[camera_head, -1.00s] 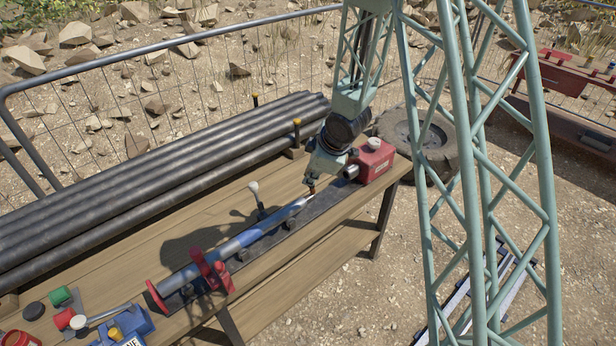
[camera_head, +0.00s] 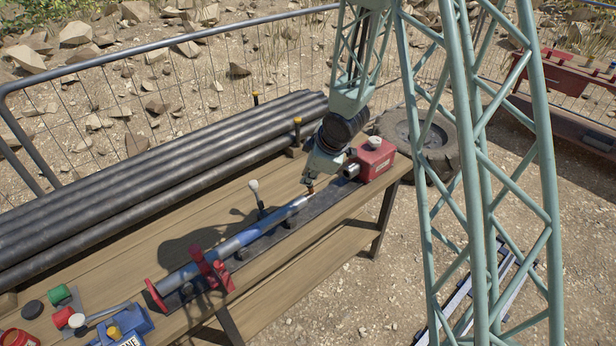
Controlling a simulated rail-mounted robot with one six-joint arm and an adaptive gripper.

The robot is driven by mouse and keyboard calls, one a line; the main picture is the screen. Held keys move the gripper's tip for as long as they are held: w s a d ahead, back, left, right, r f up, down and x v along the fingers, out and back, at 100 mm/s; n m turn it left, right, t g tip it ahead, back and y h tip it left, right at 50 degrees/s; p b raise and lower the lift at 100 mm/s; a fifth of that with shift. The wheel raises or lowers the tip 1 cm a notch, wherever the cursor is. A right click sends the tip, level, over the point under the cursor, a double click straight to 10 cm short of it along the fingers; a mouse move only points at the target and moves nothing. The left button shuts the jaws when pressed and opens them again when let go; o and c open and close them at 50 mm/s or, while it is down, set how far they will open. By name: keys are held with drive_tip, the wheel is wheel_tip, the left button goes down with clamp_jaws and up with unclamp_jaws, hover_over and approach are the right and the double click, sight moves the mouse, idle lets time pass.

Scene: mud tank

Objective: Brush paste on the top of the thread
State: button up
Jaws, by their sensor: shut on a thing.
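A long blue tool (camera_head: 238,243) lies clamped on a dark rail on the wooden bench. Its pale silver end (camera_head: 296,207), where the thread seems to be, points up and right. My gripper (camera_head: 311,182) is at that end, pointing down, shut on a small brush. The brush's orange-brown part (camera_head: 311,190) shows just below the jaws, right at or over the top of the silver end. I cannot tell whether the bristles touch it. The thread's details and any paste on it are too small to make out.
A red clamp (camera_head: 213,270) grips the blue tool. A lever with a pale knob (camera_head: 254,187) stands behind it. Black pipes (camera_head: 150,185) line the back. Small pots and a blue box (camera_head: 128,325) are at front left.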

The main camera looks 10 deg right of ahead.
drive_tip(key=shift+s+a+f, duration=0.1)
drive_tip(key=shift+s+a+b, duration=0.2)
drive_tip(key=shift+a+b, duration=0.1)
drive_tip(key=shift+a, duration=0.15)
drive_tip(key=shift+a, duration=0.1)
drive_tip(key=shift+s+a+b, duration=0.25)
drive_tip(key=shift+a+b, duration=0.15)
drive_tip(key=shift+b, duration=0.1)
drive_tip(key=shift+d, duration=0.1)
idle(0.3)
